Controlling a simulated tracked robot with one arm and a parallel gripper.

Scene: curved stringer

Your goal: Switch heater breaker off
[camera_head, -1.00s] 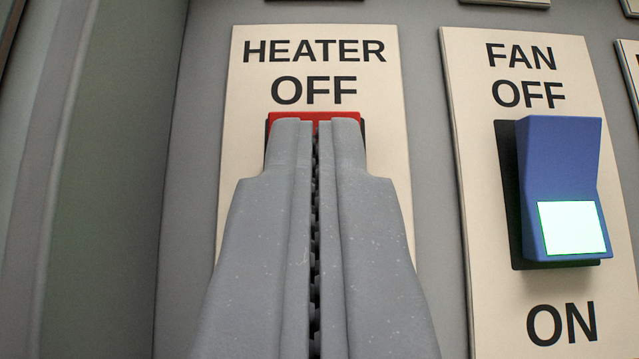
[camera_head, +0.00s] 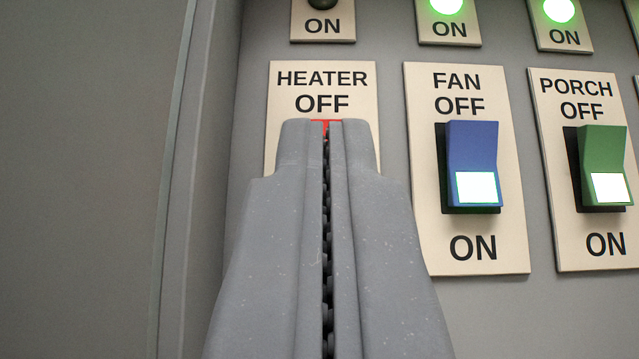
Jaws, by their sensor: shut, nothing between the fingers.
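The heater plate (camera_head: 285,115) is cream, with the words HEATER and OFF at its top. My gripper (camera_head: 327,145) is shut and empty, its tips in front of this plate just below the word OFF. The red heater switch (camera_head: 325,123) is almost wholly hidden behind the fingers; only a thin red strip shows between the tips. Its tilt is hidden, and I cannot tell whether the tips touch it. The round lamp above the heater plate (camera_head: 323,4) is dark, over an ON label.
Right of the heater, the blue fan switch (camera_head: 472,150) and green porch switch (camera_head: 604,155) stand out from the panel with lit windows. Their lamps glow green above. A grey cabinet side wall (camera_head: 90,180) stands close on the left.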

